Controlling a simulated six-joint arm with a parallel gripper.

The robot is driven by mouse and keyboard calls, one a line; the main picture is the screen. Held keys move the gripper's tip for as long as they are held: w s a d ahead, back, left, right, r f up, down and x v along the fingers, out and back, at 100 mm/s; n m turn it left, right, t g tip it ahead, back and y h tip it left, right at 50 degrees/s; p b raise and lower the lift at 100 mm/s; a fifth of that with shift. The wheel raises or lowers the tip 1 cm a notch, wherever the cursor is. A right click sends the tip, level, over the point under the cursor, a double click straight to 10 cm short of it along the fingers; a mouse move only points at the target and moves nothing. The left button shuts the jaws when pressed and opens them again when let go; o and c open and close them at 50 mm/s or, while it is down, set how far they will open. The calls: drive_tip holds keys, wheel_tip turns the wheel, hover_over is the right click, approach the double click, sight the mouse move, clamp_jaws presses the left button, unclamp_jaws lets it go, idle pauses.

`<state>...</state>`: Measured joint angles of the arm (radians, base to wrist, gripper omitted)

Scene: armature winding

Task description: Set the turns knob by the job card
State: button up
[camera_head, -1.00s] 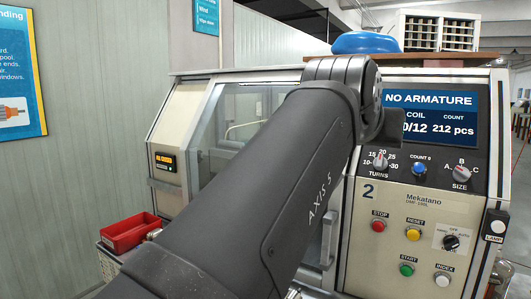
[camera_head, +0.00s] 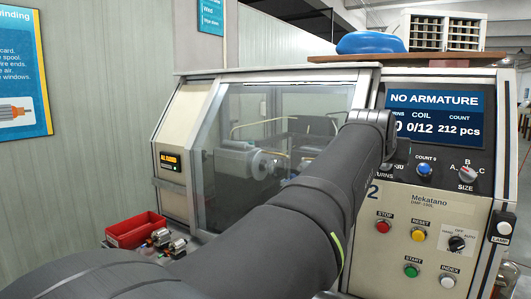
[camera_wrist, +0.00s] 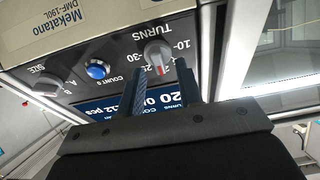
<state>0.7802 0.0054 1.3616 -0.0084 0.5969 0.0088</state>
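The turns knob (camera_wrist: 157,52) is a grey dial on the machine's dark panel, seen upside down in the wrist view. Its red-tipped pointer faces the display side, roughly toward the middle of the scale; some scale numbers are hidden by a finger. My gripper (camera_wrist: 163,65) is open, its two dark fingers apart with the fingertips close around or just short of the knob; I cannot tell whether they touch it. The display (camera_head: 432,113) reads NO ARMATURE, 0/12 and 212 pcs. I cannot make out a job card.
A blue counter button (camera_head: 424,170) and the size knob (camera_head: 467,173) sit right of my wrist. Below are the stop (camera_head: 383,227), reset (camera_head: 418,235), start (camera_head: 411,271) and index (camera_head: 447,281) buttons. A red bin (camera_head: 135,229) stands at left.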

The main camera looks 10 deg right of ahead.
drive_tip(key=shift+w+d+f, duration=0.25)
drive_tip(key=shift+w+d, duration=0.2)
drive_tip(key=c, duration=0.6)
drive_tip(key=shift+n, duration=0.4)
drive_tip(key=n+y, duration=0.1)
drive_tip(key=n, duration=0.3)
drive_tip(key=shift+t, duration=0.3)
drive_tip(key=shift+n+y, duration=0.6)
drive_tip(key=shift+n, duration=1.8)
drive_tip(key=shift+a, duration=0.1)
